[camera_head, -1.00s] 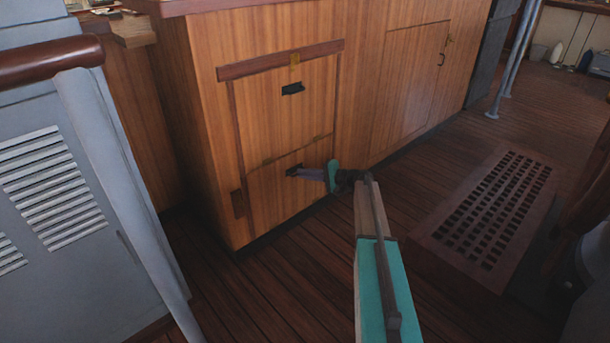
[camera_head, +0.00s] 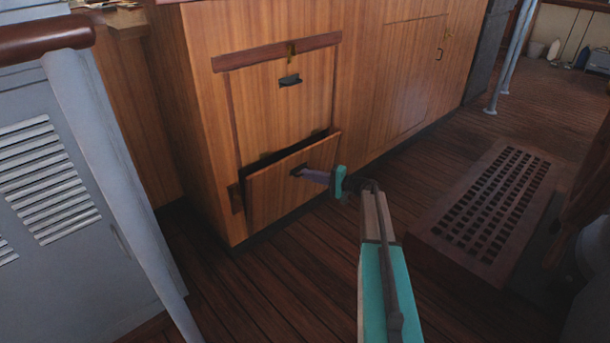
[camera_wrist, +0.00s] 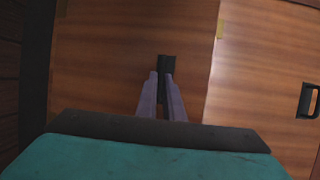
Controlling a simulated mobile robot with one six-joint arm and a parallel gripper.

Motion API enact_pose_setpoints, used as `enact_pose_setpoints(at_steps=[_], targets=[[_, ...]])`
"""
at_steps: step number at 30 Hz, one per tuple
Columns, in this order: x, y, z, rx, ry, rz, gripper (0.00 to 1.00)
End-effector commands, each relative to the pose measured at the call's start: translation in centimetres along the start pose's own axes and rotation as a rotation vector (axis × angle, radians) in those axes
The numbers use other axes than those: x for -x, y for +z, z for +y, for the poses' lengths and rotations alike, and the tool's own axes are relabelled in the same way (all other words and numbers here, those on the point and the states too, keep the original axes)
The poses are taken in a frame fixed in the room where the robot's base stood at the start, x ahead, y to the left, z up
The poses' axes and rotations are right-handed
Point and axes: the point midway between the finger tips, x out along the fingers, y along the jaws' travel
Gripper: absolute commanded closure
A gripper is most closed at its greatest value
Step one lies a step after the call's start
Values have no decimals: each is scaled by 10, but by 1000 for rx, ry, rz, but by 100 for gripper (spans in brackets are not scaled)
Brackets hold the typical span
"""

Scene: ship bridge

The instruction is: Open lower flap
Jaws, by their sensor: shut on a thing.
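The lower flap (camera_head: 270,190) is a wooden panel low on the cabinet front. Its top edge is tilted outward, with a dark gap above it. My gripper (camera_head: 300,173) is at the flap's black handle, with its purple fingers shut on it. In the wrist view the fingers (camera_wrist: 165,88) close around the black handle (camera_wrist: 166,63), and the lower flap (camera_wrist: 110,65) fills the left and middle. The handle's far side is partly hidden by the fingers.
The upper panel (camera_head: 280,108) with its own black handle (camera_head: 289,80) stays closed above. A raised wooden grating (camera_head: 490,205) stands on the floor at right. A grey louvred cabinet (camera_head: 45,180) and pole are at left. Floor in front of the flap is clear.

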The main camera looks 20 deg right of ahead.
Motion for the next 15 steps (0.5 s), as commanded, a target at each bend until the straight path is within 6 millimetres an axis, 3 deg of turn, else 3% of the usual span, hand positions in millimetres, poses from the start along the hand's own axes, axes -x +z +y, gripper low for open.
enact_pose_setpoints(at_steps=[9, 15], targets=[[51, 22, 35, 23, -55, 4, 100], [60, 25, 45, 23, -52, 2, 100]])
